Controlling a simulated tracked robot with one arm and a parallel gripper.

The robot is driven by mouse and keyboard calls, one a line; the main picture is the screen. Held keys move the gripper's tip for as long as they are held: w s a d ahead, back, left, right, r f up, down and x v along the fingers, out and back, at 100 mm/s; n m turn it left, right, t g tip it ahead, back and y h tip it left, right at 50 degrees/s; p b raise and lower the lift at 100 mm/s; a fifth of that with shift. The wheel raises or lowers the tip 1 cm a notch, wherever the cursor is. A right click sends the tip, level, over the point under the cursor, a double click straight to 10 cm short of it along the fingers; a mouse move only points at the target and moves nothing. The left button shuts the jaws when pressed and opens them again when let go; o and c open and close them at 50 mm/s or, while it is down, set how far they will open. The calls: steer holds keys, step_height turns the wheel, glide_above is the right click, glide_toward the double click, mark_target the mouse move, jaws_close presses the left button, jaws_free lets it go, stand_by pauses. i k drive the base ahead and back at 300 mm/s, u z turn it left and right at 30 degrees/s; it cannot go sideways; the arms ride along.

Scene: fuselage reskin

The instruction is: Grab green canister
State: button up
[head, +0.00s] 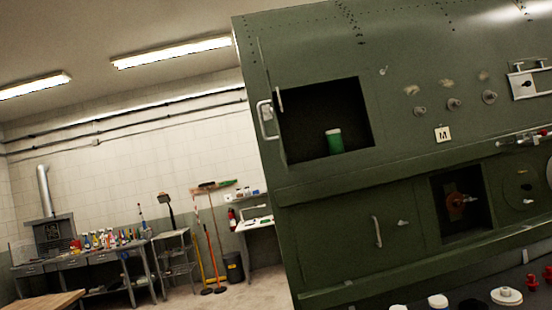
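The green canister (334,142) has a pale top and stands upright inside a dark square opening in the side of the green fuselage (340,225). It is at the lower middle of that opening (305,110). A door seen edge-on, with a pale handle, is at the opening's left side. My gripper is not in view, so its distance from the canister cannot be told.
A lower opening holds a reddish-brown valve-like part (456,201). Knobs and handles stick out from the fuselage side. White round parts (506,296) and red parts lie along the bottom right. A workbench (80,259) with bottles and a shelf rack (174,265) stand at the left wall.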

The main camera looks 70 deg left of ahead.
mark_target(336, 146)
steer(key=u, duration=1.45)
steer(key=i, duration=0.65)
steer(key=z, duration=0.05)
steer(key=k, duration=0.6)
steer(key=u, duration=0.05)
